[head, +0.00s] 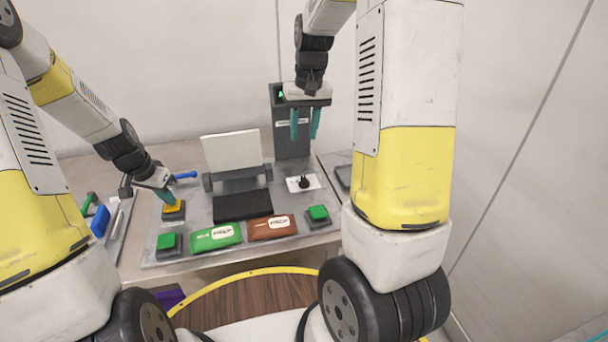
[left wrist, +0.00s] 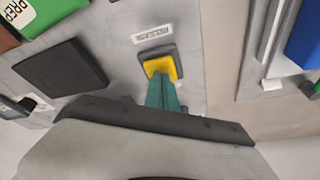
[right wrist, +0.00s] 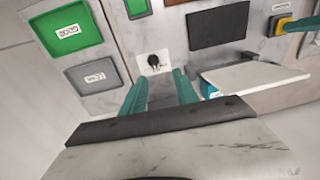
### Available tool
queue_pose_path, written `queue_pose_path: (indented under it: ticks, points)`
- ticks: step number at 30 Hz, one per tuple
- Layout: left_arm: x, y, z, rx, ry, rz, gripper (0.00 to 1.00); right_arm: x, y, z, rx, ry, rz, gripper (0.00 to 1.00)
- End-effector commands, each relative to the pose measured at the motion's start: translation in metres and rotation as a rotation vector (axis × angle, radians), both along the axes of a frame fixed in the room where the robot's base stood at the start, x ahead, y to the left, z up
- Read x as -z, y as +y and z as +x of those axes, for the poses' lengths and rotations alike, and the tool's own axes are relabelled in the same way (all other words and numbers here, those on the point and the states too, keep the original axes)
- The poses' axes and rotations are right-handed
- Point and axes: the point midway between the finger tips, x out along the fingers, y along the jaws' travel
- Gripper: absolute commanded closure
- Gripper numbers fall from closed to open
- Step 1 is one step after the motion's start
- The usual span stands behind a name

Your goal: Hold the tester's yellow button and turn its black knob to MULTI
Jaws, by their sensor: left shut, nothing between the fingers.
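The yellow button (head: 174,208) sits on a dark square base at the left of the grey tester panel; it also shows in the left wrist view (left wrist: 160,65). My left gripper (head: 167,196) is shut and empty, its fingertips at the button's edge; I cannot tell whether they press it. The black knob (head: 304,183) stands on a white dial plate at the panel's right; it also shows in the right wrist view (right wrist: 154,61). The dial marks are too small to read. My right gripper (head: 304,136) is open and empty, above and behind the knob, apart from it.
Green buttons (head: 318,213) and (head: 168,242) sit on the panel. A green packet (head: 216,237), a brown packet (head: 272,228) and a black pad (head: 242,205) lie between them. A white upright board (head: 232,151) and a dark grey post (head: 291,144) stand behind.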

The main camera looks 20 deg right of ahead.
Motion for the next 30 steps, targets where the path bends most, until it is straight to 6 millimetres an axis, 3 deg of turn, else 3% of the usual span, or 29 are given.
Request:
queue_pose_path:
  ticks: [3, 9, 17, 30]
  points:
    - [0.006, -0.001, -0.005, 0.001, 0.015, -0.002, 1.00, 0.029, -0.005, 0.019, -0.002, 0.047, -0.031, 0.64]
    - [0.006, -0.001, -0.005, 0.002, 0.015, -0.002, 1.00, 0.054, -0.010, 0.033, -0.005, 0.085, -0.061, 0.64]
    - [0.006, -0.001, -0.005, 0.002, 0.015, -0.003, 1.00, 0.081, -0.011, 0.035, -0.006, 0.095, -0.066, 0.64]
    - [0.006, -0.001, -0.005, 0.002, 0.016, -0.002, 1.00, 0.162, -0.011, 0.035, -0.006, 0.093, -0.065, 0.64]
